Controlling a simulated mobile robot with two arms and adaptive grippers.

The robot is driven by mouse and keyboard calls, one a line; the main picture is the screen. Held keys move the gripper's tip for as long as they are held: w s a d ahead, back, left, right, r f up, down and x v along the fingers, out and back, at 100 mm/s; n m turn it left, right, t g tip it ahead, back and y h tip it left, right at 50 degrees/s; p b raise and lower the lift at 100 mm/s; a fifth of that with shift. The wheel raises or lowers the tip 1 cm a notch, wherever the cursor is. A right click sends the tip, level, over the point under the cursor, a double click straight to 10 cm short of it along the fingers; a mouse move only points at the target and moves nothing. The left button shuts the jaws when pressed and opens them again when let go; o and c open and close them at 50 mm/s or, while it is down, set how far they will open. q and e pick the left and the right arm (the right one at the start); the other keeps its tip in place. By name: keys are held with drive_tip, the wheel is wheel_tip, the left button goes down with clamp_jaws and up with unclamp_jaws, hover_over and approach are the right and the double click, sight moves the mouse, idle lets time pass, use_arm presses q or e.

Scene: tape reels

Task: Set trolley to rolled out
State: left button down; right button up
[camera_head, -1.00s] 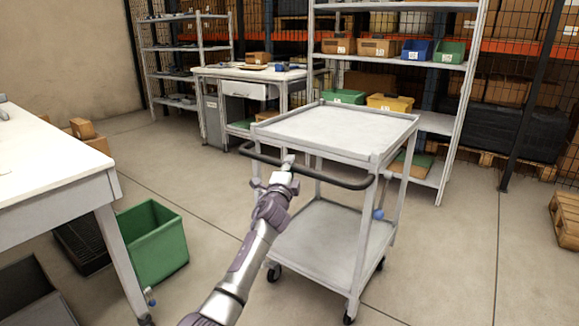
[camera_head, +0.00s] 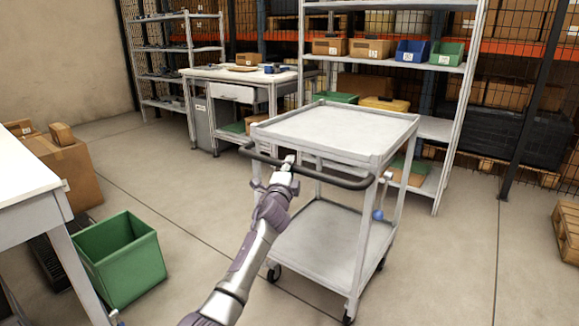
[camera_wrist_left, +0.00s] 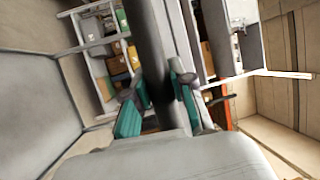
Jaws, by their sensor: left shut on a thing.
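The trolley (camera_head: 338,130) is a grey two-shelf cart on casters, standing on the open floor in the middle of the head view. Both its shelves are empty. Its dark handle bar (camera_head: 325,177) runs along the side nearest me. My left gripper (camera_head: 287,164) is shut on this handle, left of its middle. In the left wrist view the dark handle bar (camera_wrist_left: 150,50) passes between the teal-padded fingers of the left gripper (camera_wrist_left: 160,95). The right gripper does not show.
A white table (camera_head: 25,170) and a green bin (camera_head: 120,262) are at the left. A workbench (camera_head: 240,75) and a tall rack (camera_head: 440,125) stand behind the trolley. The floor right of the trolley is clear.

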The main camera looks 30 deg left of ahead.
use_arm(q)
drive_tip(key=shift+r, duration=0.1)
drive_tip(key=c, duration=1.3)
unclamp_jaws()
drive_tip(key=shift+w, duration=0.1)
drive_tip(key=o, duration=0.3)
drive_tip(key=shift+w, duration=0.2)
drive_tip(key=shift+o, duration=0.2)
drive_tip(key=shift+s, duration=0.15)
drive_tip(key=shift+s+d+f, duration=0.1)
drive_tip(key=shift+s+f, duration=0.1)
drive_tip(key=v, duration=1.1)
drive_tip(key=shift+s, duration=0.2)
drive_tip(key=shift+d, duration=0.1)
